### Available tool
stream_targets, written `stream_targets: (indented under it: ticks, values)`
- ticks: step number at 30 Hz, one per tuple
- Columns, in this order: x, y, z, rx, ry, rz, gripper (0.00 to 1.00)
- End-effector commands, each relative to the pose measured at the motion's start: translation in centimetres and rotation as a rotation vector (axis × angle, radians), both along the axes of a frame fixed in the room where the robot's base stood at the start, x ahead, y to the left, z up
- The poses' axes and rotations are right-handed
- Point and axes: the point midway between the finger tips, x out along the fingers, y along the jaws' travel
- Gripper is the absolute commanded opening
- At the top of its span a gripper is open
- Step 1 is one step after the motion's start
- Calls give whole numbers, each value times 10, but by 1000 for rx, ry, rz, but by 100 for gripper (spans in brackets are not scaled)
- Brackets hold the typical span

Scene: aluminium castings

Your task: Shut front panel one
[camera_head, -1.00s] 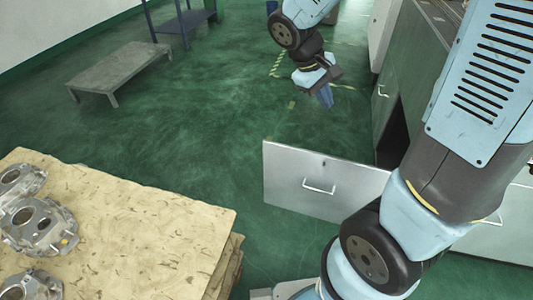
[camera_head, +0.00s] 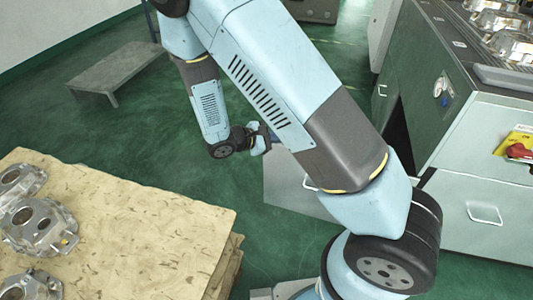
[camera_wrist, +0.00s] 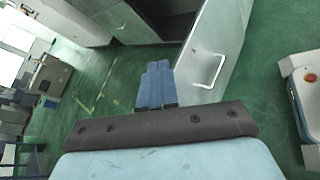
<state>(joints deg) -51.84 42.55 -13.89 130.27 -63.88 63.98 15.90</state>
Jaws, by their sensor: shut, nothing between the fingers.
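One grey front panel (camera_head: 290,188) stands swung open from the green cabinet, with a bar handle on its outer face. My arm covers much of it in the head view. In the wrist view the panel (camera_wrist: 215,40) and its handle (camera_wrist: 211,72) are right of my fingers. My gripper (camera_head: 268,138) is at the panel's free left end in the head view. In the wrist view its blue fingers (camera_wrist: 157,68) are shut and empty, close beside the panel's edge. I cannot tell whether they touch it.
The cabinet (camera_head: 470,130) has a dark opening behind the panel and a closed front with a handle (camera_head: 484,213) to the right. A pallet-like table (camera_head: 150,235) with castings (camera_head: 38,225) stands at front left. A low grey bench (camera_head: 115,68) is at back left. Green floor between is clear.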

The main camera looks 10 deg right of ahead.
Motion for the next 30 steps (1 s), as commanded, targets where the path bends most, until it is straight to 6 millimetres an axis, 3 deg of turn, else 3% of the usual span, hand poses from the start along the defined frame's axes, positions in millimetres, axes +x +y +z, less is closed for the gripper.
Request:
stream_targets:
  ticks: [21,30]
  values:
    - [-3,76,-160,-515,106,681,0]
    - [-8,86,-189,-599,121,810,0]
